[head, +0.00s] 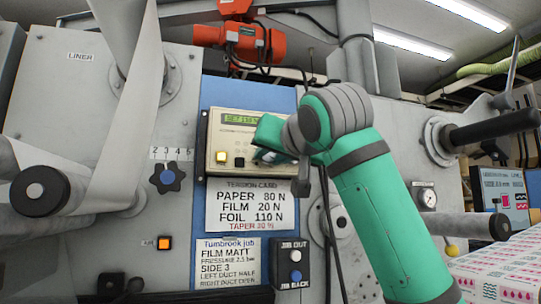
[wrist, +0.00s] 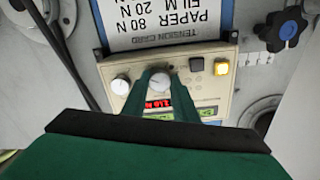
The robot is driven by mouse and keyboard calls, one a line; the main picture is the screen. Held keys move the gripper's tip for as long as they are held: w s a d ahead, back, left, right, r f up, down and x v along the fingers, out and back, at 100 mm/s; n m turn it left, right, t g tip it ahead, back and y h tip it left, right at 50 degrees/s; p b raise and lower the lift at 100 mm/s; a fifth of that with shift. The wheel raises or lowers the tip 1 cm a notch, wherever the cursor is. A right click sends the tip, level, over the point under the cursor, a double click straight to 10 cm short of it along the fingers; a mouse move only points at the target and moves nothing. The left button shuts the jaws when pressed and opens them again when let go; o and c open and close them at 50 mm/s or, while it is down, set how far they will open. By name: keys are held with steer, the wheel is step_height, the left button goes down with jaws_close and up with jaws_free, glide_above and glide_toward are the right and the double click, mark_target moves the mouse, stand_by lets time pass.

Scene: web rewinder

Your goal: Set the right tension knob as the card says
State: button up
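The beige tension panel (head: 222,140) has a green display, partly legible as "SET", and a lit yellow button. The tension card (head: 249,206) below it reads paper 80 N, film 20 N, foil 110 N, taper 30 %. The job card (head: 227,262) says film matt. My gripper (head: 270,145) covers the panel's right part, hiding the knobs there. The upside-down wrist view shows two pale knobs: one (wrist: 121,85) stands free, the other (wrist: 160,81) sits between my fingertips (wrist: 160,76). I cannot tell whether they touch it. A red readout (wrist: 158,103) glows between the fingers, its digits unclear.
A lit orange button (head: 164,243) is at lower left. A web roller (head: 42,190) juts out at left.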

steer(key=shift+a, duration=0.1)
steer(key=shift+m, duration=0.7)
steer(key=o, duration=1.1)
steer(key=shift+c, duration=0.2)
